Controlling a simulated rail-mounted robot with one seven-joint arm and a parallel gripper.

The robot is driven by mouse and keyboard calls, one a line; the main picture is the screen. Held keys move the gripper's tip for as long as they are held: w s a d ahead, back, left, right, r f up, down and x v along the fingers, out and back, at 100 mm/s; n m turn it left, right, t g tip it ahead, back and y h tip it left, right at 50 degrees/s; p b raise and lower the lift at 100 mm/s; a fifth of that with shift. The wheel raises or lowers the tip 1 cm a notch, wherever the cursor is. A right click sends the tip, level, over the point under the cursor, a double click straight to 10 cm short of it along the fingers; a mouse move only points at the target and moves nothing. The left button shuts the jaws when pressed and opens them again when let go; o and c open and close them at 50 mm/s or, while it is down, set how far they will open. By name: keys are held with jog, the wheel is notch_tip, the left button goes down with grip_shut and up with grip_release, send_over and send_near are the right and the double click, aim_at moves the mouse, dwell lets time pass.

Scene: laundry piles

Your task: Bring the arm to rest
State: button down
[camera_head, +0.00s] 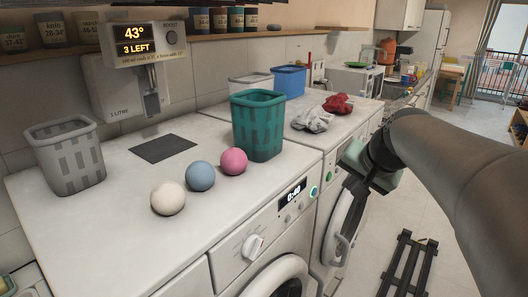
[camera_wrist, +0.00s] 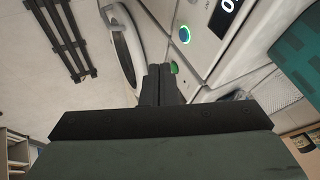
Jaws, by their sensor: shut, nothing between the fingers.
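My arm reaches in from the right in the head view. My gripper (camera_head: 352,186) hangs in front of the washing machines, beside the second machine's round door (camera_head: 341,232). In the wrist view my gripper (camera_wrist: 159,70) has its two dark fingers together, with nothing between them. The fingertips appear close to the machine front, near a green-lit button (camera_wrist: 174,68); I cannot tell whether they touch it. In the head view the fingers are partly dark against the door.
On the white top (camera_head: 120,208) are a grey basket (camera_head: 66,155), a teal basket (camera_head: 258,125) and three balls, white (camera_head: 168,198), blue (camera_head: 200,176) and pink (camera_head: 233,161). Red cloth (camera_head: 338,103) and pale cloth (camera_head: 312,119) lie farther back. A dark rack (camera_head: 408,262) is on the floor.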

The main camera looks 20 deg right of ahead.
jog(key=s+a+f+n+g+y, duration=0.1)
jog(key=s+a+f+n+g, duration=0.35)
jog(key=a+f, duration=0.7)
jog(key=s+a+f+n+g+p, duration=0.1)
jog(key=s+a+f+n+g, duration=0.1)
jog(key=s+a+f+n, duration=0.3)
jog(key=s+a+f, duration=0.1)
jog(key=s+a, duration=0.2)
jog(key=s, duration=0.3)
jog(key=shift+a+f+n, duration=0.3)
jog(key=shift+f+n, duration=0.05)
jog(key=shift+f, duration=0.05)
jog(key=shift+w+g, duration=0.1)
jog(key=shift+g, duration=0.15)
